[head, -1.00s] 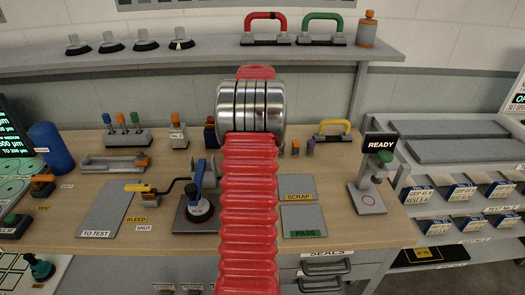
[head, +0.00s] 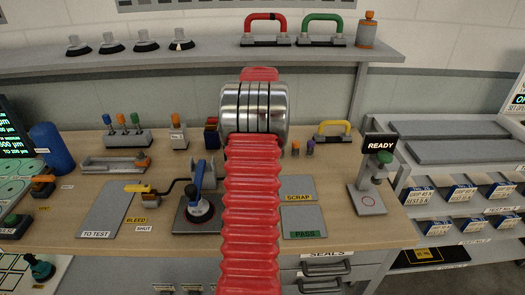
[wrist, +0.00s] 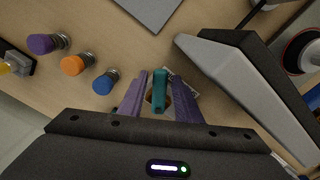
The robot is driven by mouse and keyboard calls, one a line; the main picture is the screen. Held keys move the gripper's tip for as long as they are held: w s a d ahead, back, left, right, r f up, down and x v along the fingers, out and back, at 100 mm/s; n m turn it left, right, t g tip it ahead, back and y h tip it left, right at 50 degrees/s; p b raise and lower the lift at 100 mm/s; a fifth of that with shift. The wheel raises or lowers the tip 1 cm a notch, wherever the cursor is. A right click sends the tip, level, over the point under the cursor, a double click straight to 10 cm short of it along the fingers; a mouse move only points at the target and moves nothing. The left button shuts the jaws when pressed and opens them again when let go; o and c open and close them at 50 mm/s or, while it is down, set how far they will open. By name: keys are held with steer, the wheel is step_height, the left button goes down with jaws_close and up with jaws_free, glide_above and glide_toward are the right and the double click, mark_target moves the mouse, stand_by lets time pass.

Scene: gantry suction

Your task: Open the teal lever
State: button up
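The teal lever (wrist: 160,90) stands in the middle of the wrist view, a narrow upright teal handle over the wooden bench. My gripper (wrist: 160,84) has its two purple fingers on either side of the lever. A thin gap seems to show on each side, so the fingers look open around it; contact is not clear. A white label lies partly hidden by the right finger. In the head view my red arm hides both the lever and the gripper.
Purple (wrist: 41,43), orange (wrist: 72,65) and blue (wrist: 103,84) capped pegs stand left of my gripper in the wrist view. A large grey and black block (wrist: 245,85) is close on the right. A grey pad (wrist: 150,8) lies at the top.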

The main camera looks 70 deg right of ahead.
steer(key=shift+o, duration=0.7)
steer(key=shift+w, duration=0.1)
steer(key=shift+r, duration=0.1)
steer(key=shift+r, duration=0.45)
step_height(320, 180, up, 13)
steer(key=shift+f, duration=0.15)
steer(key=shift+w+d+n, duration=0.15)
steer(key=shift+w+n, duration=0.05)
steer(key=shift+n, duration=0.2)
